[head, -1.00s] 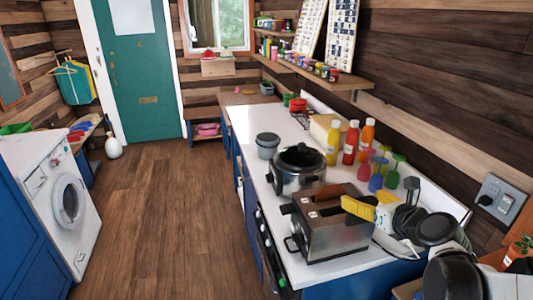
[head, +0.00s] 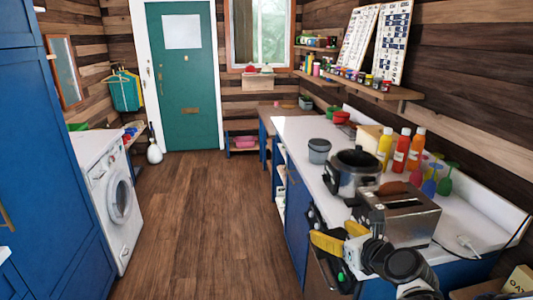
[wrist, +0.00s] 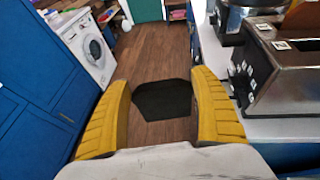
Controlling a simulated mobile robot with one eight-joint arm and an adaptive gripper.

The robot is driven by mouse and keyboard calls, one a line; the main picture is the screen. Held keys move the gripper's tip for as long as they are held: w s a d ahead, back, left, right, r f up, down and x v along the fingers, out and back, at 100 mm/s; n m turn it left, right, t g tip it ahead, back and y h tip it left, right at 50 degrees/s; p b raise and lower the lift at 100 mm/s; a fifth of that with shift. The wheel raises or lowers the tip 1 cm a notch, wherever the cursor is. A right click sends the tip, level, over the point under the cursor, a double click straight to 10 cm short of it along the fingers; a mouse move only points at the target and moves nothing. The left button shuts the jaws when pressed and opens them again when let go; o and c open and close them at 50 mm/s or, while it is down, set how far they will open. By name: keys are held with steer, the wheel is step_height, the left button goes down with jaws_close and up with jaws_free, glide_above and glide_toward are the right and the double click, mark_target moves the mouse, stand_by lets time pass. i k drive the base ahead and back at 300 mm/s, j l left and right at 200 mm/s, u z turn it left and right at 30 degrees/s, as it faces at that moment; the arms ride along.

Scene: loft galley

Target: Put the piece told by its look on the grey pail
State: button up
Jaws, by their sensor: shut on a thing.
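The grey pail (head: 319,150) stands on the white counter, behind the black slow cooker, at the counter's front side. My gripper (head: 330,238) has yellow fingers and is in front of the counter edge, beside the toaster, well short of the pail. In the wrist view a flat black angular piece (wrist: 162,100) sits between the two yellow fingers, and my gripper (wrist: 160,85) is shut on it. The wooden floor shows beyond it. In the head view I cannot clearly make out the held piece. The pail is not seen in the wrist view.
The toaster (head: 400,212) and the slow cooker (head: 354,172) stand on the counter between my gripper and the pail. Sauce bottles (head: 401,150) and coloured goblets (head: 430,185) stand behind them. The floor (head: 200,220) to the left is clear, up to the washing machine (head: 117,200).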

mark_target(318, 149)
steer(key=i+j+u, duration=0.65)
steer(key=j+u, duration=0.2)
steer(key=i+z, duration=0.2)
steer(key=z, duration=0.2)
steer(key=i+j+z, duration=0.15)
steer(key=z, duration=0.2)
steer(key=i+j+z, duration=0.15)
steer(key=z, duration=0.25)
steer(key=i+j+z, duration=0.2)
steer(key=z, duration=0.15)
